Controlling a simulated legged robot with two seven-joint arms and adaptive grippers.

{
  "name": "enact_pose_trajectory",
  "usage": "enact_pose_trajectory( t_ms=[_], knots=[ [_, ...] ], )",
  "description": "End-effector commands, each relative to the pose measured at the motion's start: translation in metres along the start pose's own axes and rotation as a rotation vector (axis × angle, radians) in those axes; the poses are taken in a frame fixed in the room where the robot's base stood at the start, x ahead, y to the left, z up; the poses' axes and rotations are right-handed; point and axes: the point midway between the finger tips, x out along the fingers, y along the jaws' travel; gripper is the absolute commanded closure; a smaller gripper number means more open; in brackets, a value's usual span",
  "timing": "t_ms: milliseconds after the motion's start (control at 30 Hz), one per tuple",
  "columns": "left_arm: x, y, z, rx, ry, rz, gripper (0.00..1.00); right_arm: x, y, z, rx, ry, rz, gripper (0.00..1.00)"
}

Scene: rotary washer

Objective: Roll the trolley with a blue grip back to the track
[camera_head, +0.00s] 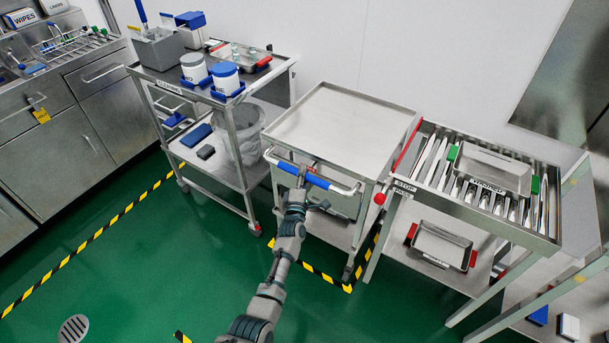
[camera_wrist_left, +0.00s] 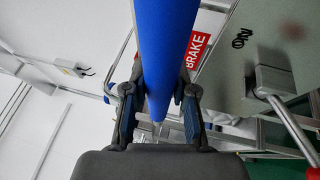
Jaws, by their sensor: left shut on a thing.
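The steel trolley (camera_head: 345,122) stands in the middle of the head view, with an empty flat top. Its blue grip (camera_head: 290,168) sits on the handle bar at the near side. My left gripper (camera_head: 302,182) is shut on the blue grip. In the left wrist view the grip (camera_wrist_left: 165,45) runs between the two fingers of my left gripper (camera_wrist_left: 160,112). A red BRAKE label (camera_wrist_left: 197,50) shows beside it. Yellow and black track tape (camera_head: 318,273) runs on the floor around the trolley's base. My right gripper is not in view.
A cart with white tubs (camera_head: 226,80) stands close on the left. A roller table (camera_head: 480,215) with a steel tray (camera_head: 490,170) stands close on the right, with a red STOP label and red knob (camera_head: 379,198) by the trolley. Green floor (camera_head: 150,270) is clear in front.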

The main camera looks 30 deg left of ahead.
Motion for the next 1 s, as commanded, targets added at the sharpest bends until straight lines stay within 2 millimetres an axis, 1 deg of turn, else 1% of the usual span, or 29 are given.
enact_pose_trajectory(
  t_ms=[33,133,167,200,233,267,567,667,767,1000],
  knots=[
    [0.002,0.001,-0.004,0.000,0.005,0.000,1.00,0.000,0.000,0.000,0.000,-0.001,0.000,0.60],
    [0.002,0.001,-0.004,0.000,0.005,0.000,1.00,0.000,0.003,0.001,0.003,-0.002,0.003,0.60],
    [0.002,0.001,-0.004,0.000,0.005,0.001,0.69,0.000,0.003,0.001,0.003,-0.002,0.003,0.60],
    [0.002,0.001,-0.004,0.000,0.004,0.001,0.59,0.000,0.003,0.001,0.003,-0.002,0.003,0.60],
    [0.002,0.001,-0.004,0.000,0.004,0.001,0.52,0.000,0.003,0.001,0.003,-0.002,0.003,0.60],
    [0.002,0.002,-0.003,0.000,0.003,0.001,0.48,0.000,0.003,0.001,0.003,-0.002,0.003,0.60],
    [-0.001,0.003,0.001,0.001,0.000,0.003,0.48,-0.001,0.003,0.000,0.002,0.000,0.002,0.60],
    [-0.008,0.002,0.003,0.001,-0.001,0.003,0.48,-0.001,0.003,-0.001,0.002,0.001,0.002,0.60],
    [-0.021,0.001,0.002,0.001,-0.001,0.002,0.48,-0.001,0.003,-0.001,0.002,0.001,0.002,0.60],
    [-0.073,-0.001,-0.001,-0.001,0.001,0.000,0.48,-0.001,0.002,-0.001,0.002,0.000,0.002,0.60]
  ],
)
